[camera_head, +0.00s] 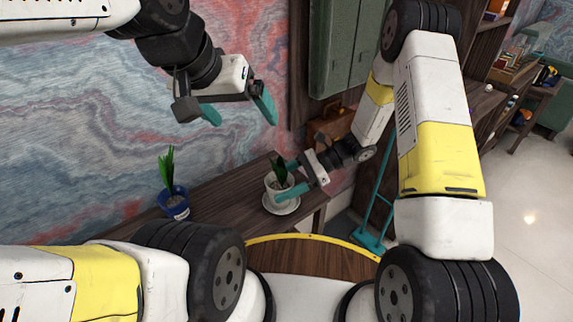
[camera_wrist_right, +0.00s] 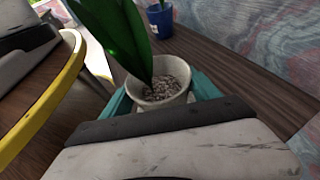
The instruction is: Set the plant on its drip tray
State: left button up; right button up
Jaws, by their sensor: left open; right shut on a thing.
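The plant (camera_head: 278,172) has long green leaves and a pale pot with gravelly soil. My right gripper (camera_head: 286,181) is shut on the pot, with one teal finger on each side; the plant also shows in the right wrist view (camera_wrist_right: 158,94). The pot is upright over the white drip tray (camera_head: 281,210), which lies on the wooden desk. I cannot tell whether the pot touches the tray. The tray is hidden in the wrist view. My left gripper (camera_head: 243,118) is open and empty, raised in front of the wall, away from the plant.
A blue pot with another green plant (camera_head: 174,202) stands farther left on the desk (camera_head: 233,197); it shows at the top of the wrist view (camera_wrist_right: 159,20). The desk between the two plants is clear. A brown leather case (camera_head: 335,120) is behind my right gripper.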

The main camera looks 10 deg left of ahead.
jog(key=o, duration=2)
jog(key=shift+f, duration=0.15)
jog(key=shift+w+d+r, duration=0.1)
jog(key=shift+d+r, duration=0.05)
jog(key=shift+r, duration=0.05)
jog(key=v, duration=1.1)
jog(key=s+d+r+n+t+h, duration=0.3)
jog(key=s+d+r+n, duration=0.1)
jog(key=r, duration=0.4)
jog(key=s+d+r+n+t+h, duration=0.3)
jog(key=s+d+r+n+t, duration=0.1)
jog(key=s+r, duration=0.3)
jog(key=s+d+r+n+t+h, duration=0.4)
jog(key=s+d+r+n, duration=0.1)
jog(key=r, duration=0.5)
jog(key=shift+s+d+n, duration=0.2)
jog(key=shift+d+n, duration=0.2)
jog(key=shift+n, duration=0.1)
